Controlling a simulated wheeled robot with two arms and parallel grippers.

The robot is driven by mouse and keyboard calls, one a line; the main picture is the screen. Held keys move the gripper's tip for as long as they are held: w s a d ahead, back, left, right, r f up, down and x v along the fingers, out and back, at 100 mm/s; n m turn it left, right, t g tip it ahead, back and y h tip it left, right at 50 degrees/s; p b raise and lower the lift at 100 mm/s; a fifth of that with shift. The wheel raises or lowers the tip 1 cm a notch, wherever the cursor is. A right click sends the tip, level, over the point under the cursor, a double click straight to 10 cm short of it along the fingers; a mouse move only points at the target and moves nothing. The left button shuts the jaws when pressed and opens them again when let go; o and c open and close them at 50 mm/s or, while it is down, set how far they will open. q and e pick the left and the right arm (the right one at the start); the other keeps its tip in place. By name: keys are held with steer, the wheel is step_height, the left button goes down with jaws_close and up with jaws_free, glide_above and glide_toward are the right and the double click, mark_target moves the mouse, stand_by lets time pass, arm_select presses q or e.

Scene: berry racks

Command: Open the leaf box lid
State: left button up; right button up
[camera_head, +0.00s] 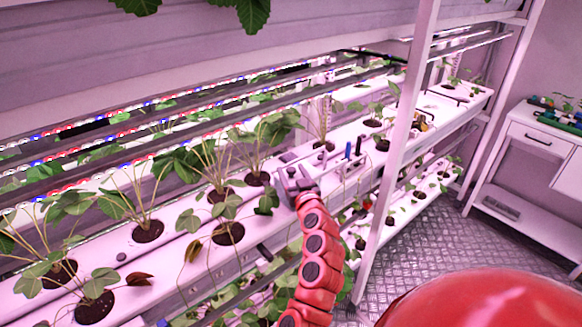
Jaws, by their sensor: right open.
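My right gripper (291,172) is at the end of my red right arm, which rises from the bottom middle. It is open, at the white rack's middle shelf, just right of a leafy plant. Just right of it is a small pale box-like piece (343,168) with thin upright parts; I cannot tell for sure that it is the leaf box, or how its lid stands. I cannot make out contact between them, and the gripper holds nothing visible. My left gripper is not in view.
Plants stand in dark round holes along the white shelf (185,247). LED bars (130,122) run above it. A white rack post (393,150) stands right of my arm. A white table (545,132) is at the far right, with open metal floor (440,235) before it.

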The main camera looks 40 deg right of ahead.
steer(key=shift+w+d, duration=0.2)
steer(key=shift+w, duration=0.35)
jaws_close()
stand_by(1.2)
